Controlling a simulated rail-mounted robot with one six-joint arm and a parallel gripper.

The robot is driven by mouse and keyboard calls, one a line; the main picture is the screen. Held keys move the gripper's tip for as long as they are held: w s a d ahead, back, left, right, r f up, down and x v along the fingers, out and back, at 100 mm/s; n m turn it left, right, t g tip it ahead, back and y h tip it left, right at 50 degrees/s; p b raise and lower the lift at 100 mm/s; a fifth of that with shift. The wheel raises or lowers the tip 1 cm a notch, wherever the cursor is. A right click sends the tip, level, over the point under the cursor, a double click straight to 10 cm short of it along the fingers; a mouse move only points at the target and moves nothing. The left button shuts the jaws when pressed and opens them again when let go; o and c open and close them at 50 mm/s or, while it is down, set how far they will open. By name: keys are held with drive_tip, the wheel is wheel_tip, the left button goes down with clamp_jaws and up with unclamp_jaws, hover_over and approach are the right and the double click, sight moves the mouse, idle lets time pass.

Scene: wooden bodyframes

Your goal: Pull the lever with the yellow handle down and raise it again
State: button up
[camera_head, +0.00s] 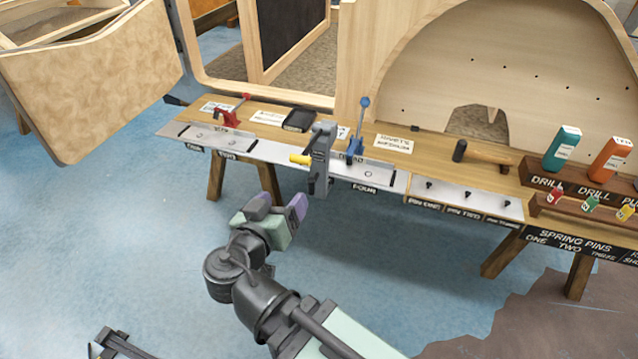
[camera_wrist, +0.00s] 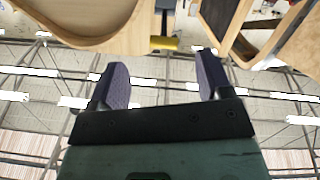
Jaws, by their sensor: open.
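The lever with the yellow handle (camera_head: 299,158) is mounted on a grey upright bracket (camera_head: 319,160) at the front edge of the workbench. Its yellow handle sticks out to the left, about level. In the wrist view the yellow handle (camera_wrist: 163,43) shows beyond and between my fingertips, near the top. My gripper (camera_head: 276,208) has two purple fingers and is in front of the bench, below and left of the handle, apart from it. In the wrist view my gripper (camera_wrist: 160,75) is open and empty.
A wooden panel (camera_head: 95,80) hangs at upper left. The blue floor before the bench is clear.

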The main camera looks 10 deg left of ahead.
sight(300, 156)
drive_tip(key=w+r+m, duration=0.1)
drive_tip(key=w, duration=0.2)
drive_tip(key=w+m+t, duration=0.1)
drive_tip(key=w, duration=0.3)
drive_tip(key=w+d+r, duration=0.1)
drive_tip(key=w, duration=0.3)
drive_tip(key=shift+w+r+m, duration=0.1)
drive_tip(key=shift+r+m, duration=0.2)
drive_tip(key=shift+m, duration=0.1)
drive_tip(key=c, duration=1.3)
drive_tip(key=shift+r, duration=0.15)
